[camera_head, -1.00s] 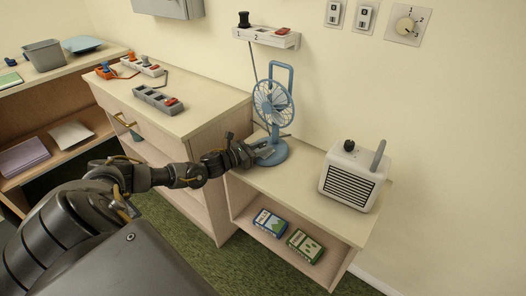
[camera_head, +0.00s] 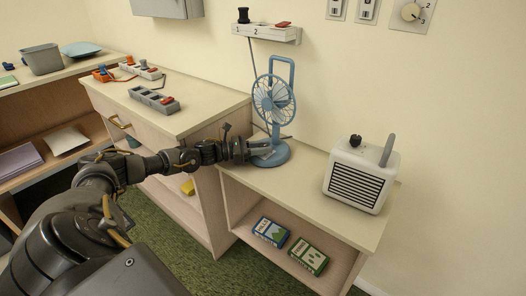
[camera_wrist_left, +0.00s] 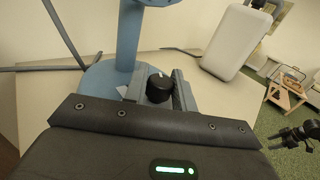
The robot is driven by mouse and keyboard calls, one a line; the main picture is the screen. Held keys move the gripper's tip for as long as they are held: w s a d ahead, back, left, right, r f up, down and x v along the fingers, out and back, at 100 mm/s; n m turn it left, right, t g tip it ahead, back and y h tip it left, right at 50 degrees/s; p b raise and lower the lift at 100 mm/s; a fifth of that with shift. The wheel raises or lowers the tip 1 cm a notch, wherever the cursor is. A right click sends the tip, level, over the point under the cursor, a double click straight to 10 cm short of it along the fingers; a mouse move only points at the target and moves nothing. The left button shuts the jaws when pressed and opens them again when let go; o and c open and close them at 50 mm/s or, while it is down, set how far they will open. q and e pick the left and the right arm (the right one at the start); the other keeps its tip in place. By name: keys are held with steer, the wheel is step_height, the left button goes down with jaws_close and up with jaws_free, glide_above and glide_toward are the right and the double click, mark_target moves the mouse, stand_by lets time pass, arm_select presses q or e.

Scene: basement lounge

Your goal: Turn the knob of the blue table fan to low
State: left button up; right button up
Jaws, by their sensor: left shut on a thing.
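The blue table fan (camera_head: 273,101) stands upright on the low shelf unit, near the wall. My left gripper (camera_head: 262,148) reaches in from the left to the fan's round base. In the left wrist view the black knob (camera_wrist_left: 159,87) sits at the front of the fan's blue base (camera_wrist_left: 96,85). My left gripper (camera_wrist_left: 160,90) is shut on this knob, with its fingers on either side. A pale mark shows near the top of the knob; the setting it points to cannot be read. My right gripper is not in the head view.
A white heater (camera_head: 361,174) with a black knob stands on the shelf unit's right side. Power strips (camera_head: 154,100) lie on the cabinet at left. Two boxes (camera_head: 271,231) lie on the lower shelf. The top between fan and heater is clear.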

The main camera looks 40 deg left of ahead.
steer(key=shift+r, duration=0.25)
arm_select(q)
steer(key=o, duration=1)
steer(key=shift+c, duration=0.2)
